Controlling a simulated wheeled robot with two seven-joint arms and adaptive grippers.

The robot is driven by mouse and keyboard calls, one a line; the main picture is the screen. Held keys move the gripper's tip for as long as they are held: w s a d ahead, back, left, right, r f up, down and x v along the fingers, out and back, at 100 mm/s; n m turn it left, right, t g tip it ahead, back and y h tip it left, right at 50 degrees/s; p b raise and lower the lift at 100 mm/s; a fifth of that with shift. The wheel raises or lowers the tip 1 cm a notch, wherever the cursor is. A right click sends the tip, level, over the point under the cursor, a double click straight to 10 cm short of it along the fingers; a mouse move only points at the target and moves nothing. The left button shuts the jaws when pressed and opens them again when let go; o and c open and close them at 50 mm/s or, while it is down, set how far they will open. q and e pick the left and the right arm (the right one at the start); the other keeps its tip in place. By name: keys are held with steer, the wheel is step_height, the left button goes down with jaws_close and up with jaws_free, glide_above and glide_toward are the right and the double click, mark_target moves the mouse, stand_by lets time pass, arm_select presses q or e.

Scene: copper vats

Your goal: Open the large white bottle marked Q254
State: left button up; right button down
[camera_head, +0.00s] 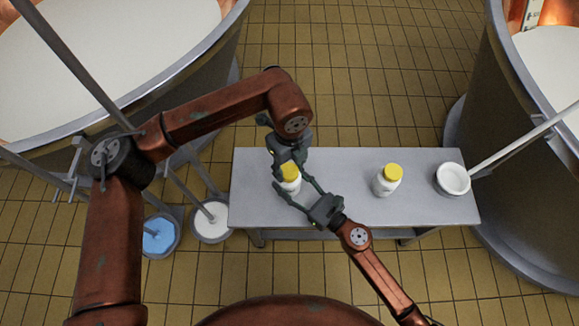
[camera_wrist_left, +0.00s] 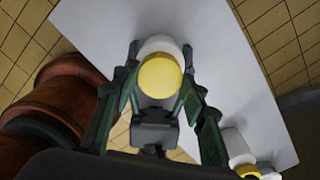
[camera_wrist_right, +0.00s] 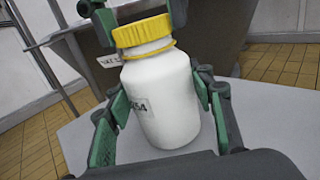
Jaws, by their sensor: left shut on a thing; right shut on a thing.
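The large white bottle (camera_head: 291,187) with a yellow cap (camera_head: 289,171) stands upright at the left part of the grey table. In the right wrist view the bottle (camera_wrist_right: 163,100) shows a side label, only partly readable. My right gripper (camera_wrist_right: 158,95) is shut on the bottle's body, a finger on each side. My left gripper (camera_head: 287,160) comes from above and is shut on the yellow cap, which shows between its fingers in the left wrist view (camera_wrist_left: 160,76). The cap sits on the neck, with a thin yellow ring just below it.
A second white bottle (camera_head: 386,186) with a yellow cap stands right of centre on the table (camera_head: 345,208). A white round vessel (camera_head: 453,179) with a long handle is at the table's right end. Large vats flank the table. Blue (camera_head: 159,236) and white (camera_head: 210,221) buckets stand left.

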mark_target(289, 170)
arm_select(q)
steer(key=shift+r, duration=0.9)
arm_select(e)
steer(key=shift+f, duration=0.3)
arm_select(q)
steer(key=shift+r, duration=0.1)
steer(key=shift+r, duration=1.9)
arm_select(e)
steer(key=c, duration=1.3)
jaws_free()
steer(key=o, duration=0.4)
steer(key=shift+r, duration=0.2)
steer(key=shift+o, duration=0.2)
